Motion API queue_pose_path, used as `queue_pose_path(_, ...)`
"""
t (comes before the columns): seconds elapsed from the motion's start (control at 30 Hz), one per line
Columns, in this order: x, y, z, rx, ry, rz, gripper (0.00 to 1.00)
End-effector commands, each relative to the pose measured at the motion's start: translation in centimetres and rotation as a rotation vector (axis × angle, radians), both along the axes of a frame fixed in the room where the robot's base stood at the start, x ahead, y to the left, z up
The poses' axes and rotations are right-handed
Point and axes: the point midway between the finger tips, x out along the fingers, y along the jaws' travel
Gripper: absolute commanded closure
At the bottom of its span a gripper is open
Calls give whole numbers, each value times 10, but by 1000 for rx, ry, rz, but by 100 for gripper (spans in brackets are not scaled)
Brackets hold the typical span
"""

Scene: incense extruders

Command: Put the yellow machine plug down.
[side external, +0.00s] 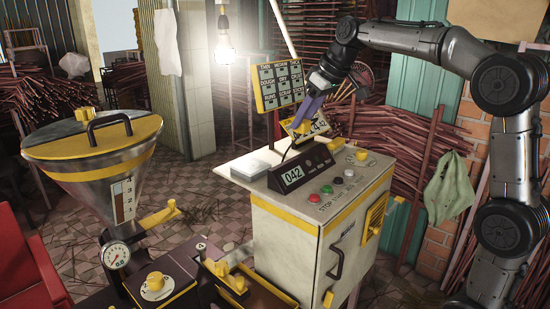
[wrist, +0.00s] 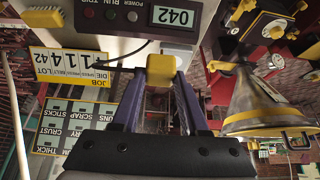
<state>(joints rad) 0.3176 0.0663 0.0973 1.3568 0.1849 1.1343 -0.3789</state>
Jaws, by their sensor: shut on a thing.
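The yellow machine plug (wrist: 161,66) sits between the tips of my gripper (wrist: 160,78) in the wrist view. The purple fingers are shut on it from both sides. In the side view my gripper (side external: 301,124) holds the plug above the back of the cream control cabinet (side external: 325,227), near the 042 display (side external: 293,176). A dark cable (wrist: 122,53) runs away from the plug's area. The plug is small and partly covered by the fingers in the side view, so its exact height above the cabinet top is hard to tell.
A pale block (side external: 250,168) lies on the cabinet's left top. Colored buttons (side external: 326,190) line its front edge. A job sign (side external: 318,127) and a yellow-framed board (side external: 279,85) stand behind. A steel hopper (side external: 93,165) stands at the left.

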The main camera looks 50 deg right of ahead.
Motion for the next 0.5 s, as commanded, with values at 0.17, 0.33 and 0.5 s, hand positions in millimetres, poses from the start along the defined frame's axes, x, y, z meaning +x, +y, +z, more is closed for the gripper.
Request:
queue_pose_path(0.17, 13, -15, -10, 1, 1, -26, 100)
queue_pose_path(0.33, 50, -24, -26, 0, 0, -25, 100)
queue_pose_path(0.5, 86, -34, -43, 0, 0, -25, 100)
